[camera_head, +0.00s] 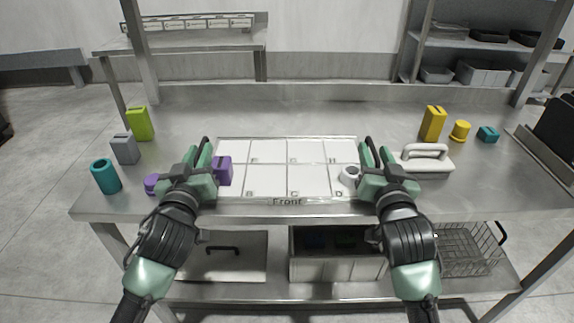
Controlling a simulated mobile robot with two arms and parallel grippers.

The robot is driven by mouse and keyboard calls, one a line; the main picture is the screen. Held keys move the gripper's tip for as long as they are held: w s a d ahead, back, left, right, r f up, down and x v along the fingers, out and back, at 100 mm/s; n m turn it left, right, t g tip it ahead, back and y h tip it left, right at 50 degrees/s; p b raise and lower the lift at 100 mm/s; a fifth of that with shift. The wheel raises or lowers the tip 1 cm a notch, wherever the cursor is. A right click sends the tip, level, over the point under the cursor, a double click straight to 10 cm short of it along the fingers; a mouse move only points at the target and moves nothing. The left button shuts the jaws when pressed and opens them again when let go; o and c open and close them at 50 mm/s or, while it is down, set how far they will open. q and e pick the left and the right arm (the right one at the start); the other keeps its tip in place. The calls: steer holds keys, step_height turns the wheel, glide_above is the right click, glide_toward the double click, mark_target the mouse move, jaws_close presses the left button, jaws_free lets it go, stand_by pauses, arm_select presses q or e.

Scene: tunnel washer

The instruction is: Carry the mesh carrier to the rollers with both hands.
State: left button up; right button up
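A wire mesh basket (468,252), the only mesh carrier I see, stands on the lower shelf at the right, under the worktable. A dark handle shows at its right end, and my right arm is close to its left side. My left gripper (198,150) is over the front left of the worktable, beside a purple block. My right gripper (376,149) is over the front right, beside a white ring-shaped piece. Both look open and empty, and both are apart from the basket. I cannot make out rollers for sure.
A white lettered board (270,180) marked "Front" lies between my grippers on the worktable (300,115). Coloured blocks stand left and right, with a white handled piece (425,158) at the right. A grey bin (335,268) and a handled panel (235,265) are on the lower shelf.

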arm_select(q)
steer(key=shift+w, duration=0.4)
arm_select(e)
steer(key=shift+w, duration=0.4)
arm_select(q)
jaws_close()
arm_select(e)
jaws_close()
arm_select(q)
steer(key=shift+d, duration=0.2)
arm_select(e)
steer(key=shift+a, duration=0.25)
arm_select(q)
steer(key=shift+r, duration=0.3)
arm_select(e)
steer(key=shift+r, duration=0.3)
